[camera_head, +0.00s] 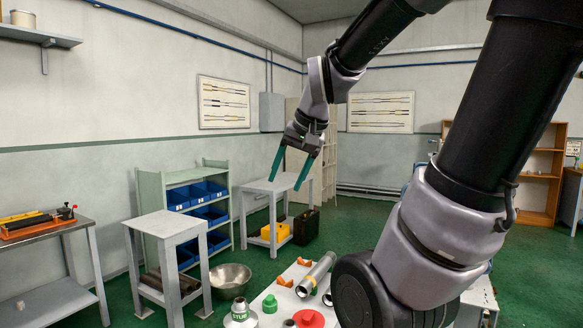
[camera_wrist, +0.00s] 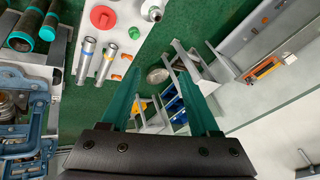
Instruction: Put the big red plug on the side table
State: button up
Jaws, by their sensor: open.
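The big red plug (camera_head: 308,318) stands on the pale worktable (camera_head: 262,304) at the bottom of the head view, cut off by the frame edge. It also shows in the wrist view (camera_wrist: 103,17), near the top. My gripper (camera_head: 286,184) is open and empty, its teal fingers pointing down, high above the floor and well away from the plug. Its fingers also show in the wrist view (camera_wrist: 160,66). A small grey table (camera_head: 168,224) stands at left and another grey table (camera_head: 262,187) farther back; I cannot tell which is the side table. Both tops look clear.
A metal bowl (camera_head: 230,279) is on the floor by the small table. A shelf with blue bins (camera_head: 196,196) stands behind.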

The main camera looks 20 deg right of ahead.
jog(key=s+a+r+n+t, duration=0.1)
jog(key=s+r, duration=0.2)
jog(key=s, duration=0.3)
jog(key=shift+a, duration=0.35)
